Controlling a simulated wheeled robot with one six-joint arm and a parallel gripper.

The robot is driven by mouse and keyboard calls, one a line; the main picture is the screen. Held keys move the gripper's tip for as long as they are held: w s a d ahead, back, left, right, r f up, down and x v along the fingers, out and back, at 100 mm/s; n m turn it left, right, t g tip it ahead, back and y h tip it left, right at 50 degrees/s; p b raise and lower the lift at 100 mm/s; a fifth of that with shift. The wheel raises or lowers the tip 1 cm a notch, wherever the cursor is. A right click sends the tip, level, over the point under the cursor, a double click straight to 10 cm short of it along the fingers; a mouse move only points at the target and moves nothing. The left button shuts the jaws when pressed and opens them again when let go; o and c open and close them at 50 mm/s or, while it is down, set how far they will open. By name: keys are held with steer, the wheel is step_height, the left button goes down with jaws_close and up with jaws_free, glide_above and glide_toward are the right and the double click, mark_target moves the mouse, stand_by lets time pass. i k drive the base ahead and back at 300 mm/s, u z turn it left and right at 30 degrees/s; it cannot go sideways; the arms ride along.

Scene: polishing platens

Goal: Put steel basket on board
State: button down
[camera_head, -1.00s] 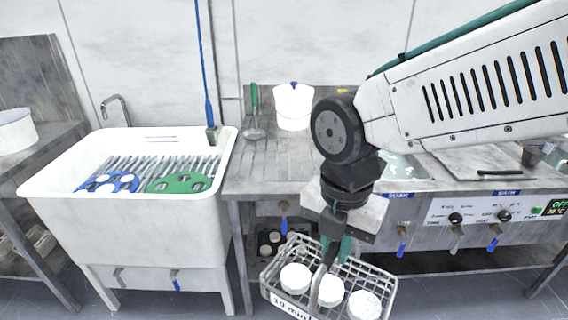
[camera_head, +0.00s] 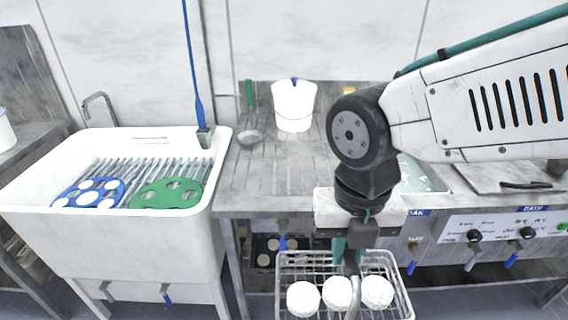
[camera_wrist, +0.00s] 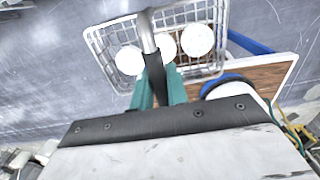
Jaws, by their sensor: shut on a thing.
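The steel basket (camera_head: 283,284) is a wire basket with a raised metal handle, and three white round pieces lie in it. It hangs in front of the steel bench in the head view, its lower part cut off by the picture edge. My gripper (camera_head: 350,258) is shut on the basket's handle. In the wrist view the basket (camera_wrist: 99,42) shows beyond the teal fingers of my gripper (camera_wrist: 157,85). A brown board with a pale rim (camera_wrist: 262,72) lies right of and partly behind the basket there. I cannot tell whether this is the task's board.
The bench top (camera_head: 265,185) has a clear area left of my arm. A white bucket (camera_head: 293,108) and a ladle (camera_head: 250,135) are at its back. A white sink (camera_head: 110,225) with blue and green discs stands left. Control knobs and valves line the bench front at right.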

mark_target(282, 178)
steer(key=i, duration=1.05)
